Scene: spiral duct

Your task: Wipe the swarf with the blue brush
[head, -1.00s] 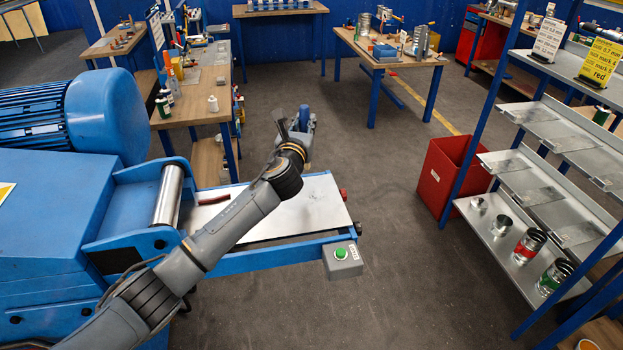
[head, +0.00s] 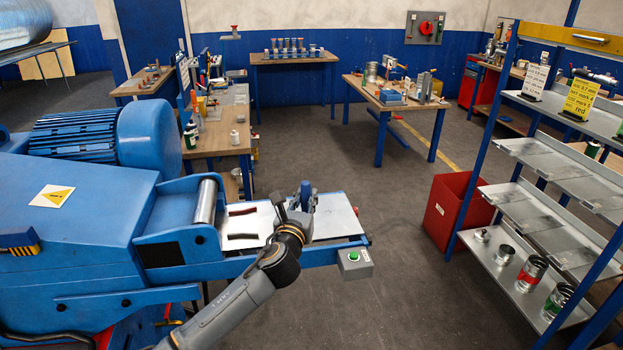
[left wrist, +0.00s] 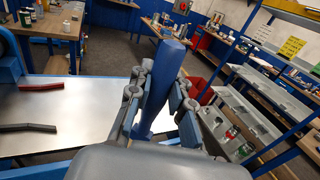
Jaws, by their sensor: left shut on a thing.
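My left gripper (head: 293,208) is over the light metal sheet (head: 335,220) on the blue machine's bed. It is shut on the blue brush (head: 303,196). In the left wrist view, the brush's blue handle (left wrist: 168,66) stands up between the fingers; its bristles are hidden. A dark red strip (head: 242,211) and a dark grey strip (head: 242,236) lie apart on the sheet, left of the gripper. Both also show in the left wrist view, the red one (left wrist: 41,87) farther off and the grey one (left wrist: 28,127) nearer. I cannot make out fine swarf. My right gripper is not in view.
A roller (head: 206,201) borders the sheet on the left. A grey box with a green button (head: 354,262) is at its front right corner. A red bin (head: 455,210) and shelving (head: 525,235) stand right, across open floor. A workbench (head: 222,135) stands behind.

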